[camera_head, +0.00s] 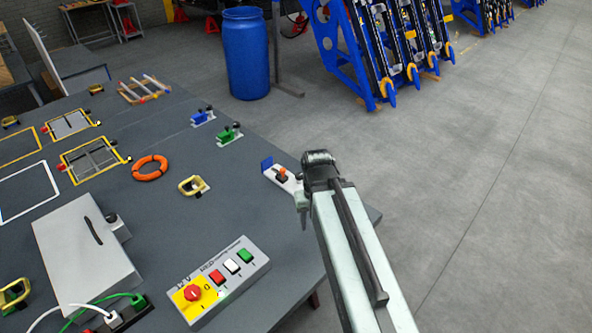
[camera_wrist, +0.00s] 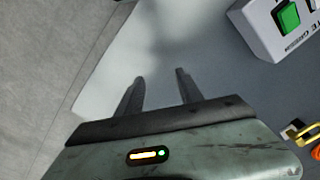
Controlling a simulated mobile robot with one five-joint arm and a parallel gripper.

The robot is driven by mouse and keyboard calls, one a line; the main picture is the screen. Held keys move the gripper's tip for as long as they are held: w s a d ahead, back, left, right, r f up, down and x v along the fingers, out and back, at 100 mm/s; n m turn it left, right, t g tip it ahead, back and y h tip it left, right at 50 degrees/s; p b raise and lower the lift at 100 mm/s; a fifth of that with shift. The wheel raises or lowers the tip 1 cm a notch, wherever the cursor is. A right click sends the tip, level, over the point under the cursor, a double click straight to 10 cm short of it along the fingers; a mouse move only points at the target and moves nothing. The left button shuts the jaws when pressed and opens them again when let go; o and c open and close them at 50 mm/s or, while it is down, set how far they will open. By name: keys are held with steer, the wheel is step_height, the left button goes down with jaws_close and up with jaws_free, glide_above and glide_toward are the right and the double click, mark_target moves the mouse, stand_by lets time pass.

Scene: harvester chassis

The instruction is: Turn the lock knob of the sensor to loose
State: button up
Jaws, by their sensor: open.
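A small device on a white plate (camera_head: 273,175), with a blue tab and a dark body topped by an orange knob (camera_head: 282,171), lies near the table's right edge; it looks like the sensor. Whether the knob is tight or loose cannot be told. My gripper (camera_head: 304,218) hangs just right of and nearer than the device, beside my arm, and partly covers its right end. In the wrist view my gripper (camera_wrist: 157,80) has two fingers apart with nothing between them. The sensor is not recognisable there; a pale, blurred surface lies beyond the fingers.
A control box (camera_head: 222,280) with red, white and green buttons stands at the table's front; its corner shows in the wrist view (camera_wrist: 285,30). A yellow-framed part (camera_head: 193,186), an orange ring (camera_head: 150,168) and green (camera_head: 229,134) and blue devices lie farther left. Open floor is right.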

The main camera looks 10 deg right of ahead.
steer(key=w+d+r+m+p, duration=0.1)
steer(key=w+r+m+p, duration=0.1)
steer(key=w+m, duration=1)
steer(key=m, duration=0.8)
glide_above(299, 174)
steer(key=shift+r+p, duration=0.4)
steer(key=shift+p, duration=0.05)
steer(key=shift+s+f+b, duration=0.1)
steer(key=shift+f+b, duration=0.35)
steer(key=shift+b, duration=0.05)
step_height(299, 174, down, 7)
steer(key=b, duration=0.7)
steer(key=shift+f, duration=0.1)
jaws_close()
